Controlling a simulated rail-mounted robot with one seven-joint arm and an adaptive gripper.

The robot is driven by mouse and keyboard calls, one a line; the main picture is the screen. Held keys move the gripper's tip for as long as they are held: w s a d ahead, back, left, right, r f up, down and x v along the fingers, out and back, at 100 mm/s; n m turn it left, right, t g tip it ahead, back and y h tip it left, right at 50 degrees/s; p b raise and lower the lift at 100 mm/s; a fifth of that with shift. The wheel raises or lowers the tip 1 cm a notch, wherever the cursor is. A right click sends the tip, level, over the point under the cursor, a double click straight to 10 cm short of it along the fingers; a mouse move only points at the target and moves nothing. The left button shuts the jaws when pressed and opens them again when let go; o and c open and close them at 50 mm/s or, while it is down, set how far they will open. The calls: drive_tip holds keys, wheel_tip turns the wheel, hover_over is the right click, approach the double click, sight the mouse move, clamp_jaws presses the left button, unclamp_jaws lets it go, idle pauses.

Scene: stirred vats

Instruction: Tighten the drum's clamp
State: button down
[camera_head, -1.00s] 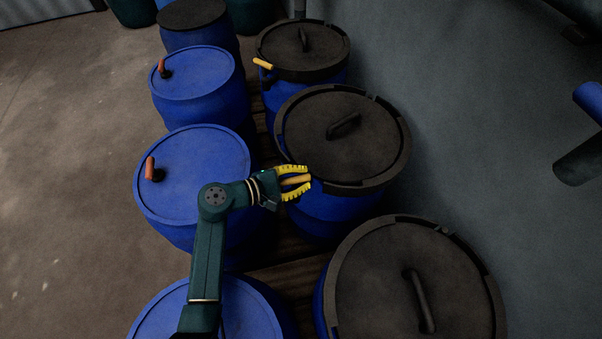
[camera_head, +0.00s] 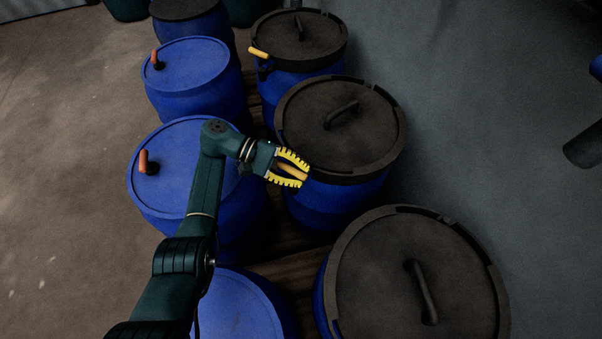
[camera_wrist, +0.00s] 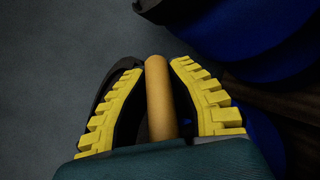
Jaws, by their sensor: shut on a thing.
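A blue drum (camera_head: 338,201) with a black lid (camera_head: 338,121) and a black rim ring stands at the middle of the right row. A yellow-orange clamp handle (camera_head: 290,171) lies at the left front of its rim. My gripper (camera_head: 304,166), with yellow toothed fingers, is shut on this handle. In the wrist view the handle (camera_wrist: 159,98) runs lengthwise between the two fingers. The fingers cover part of the handle, and the clamp's joint at the ring is hidden.
A nearer black-lidded drum (camera_head: 395,290) and a farther one with a similar yellow handle (camera_head: 259,53) stand in the same row.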

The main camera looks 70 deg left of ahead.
sight(280, 163)
drive_tip(key=shift+d+m+g+h, duration=0.1)
drive_tip(key=shift+m+g+h, duration=0.3)
drive_tip(key=c, duration=0.9)
unclamp_jaws()
drive_tip(key=shift+c, duration=0.2)
drive_tip(key=v, duration=0.6)
drive_tip(key=shift+s+a, duration=0.2)
drive_tip(key=shift+a, duration=0.05)
drive_tip(key=shift+s+a+r, duration=0.2)
drive_tip(key=shift+s, duration=0.2)
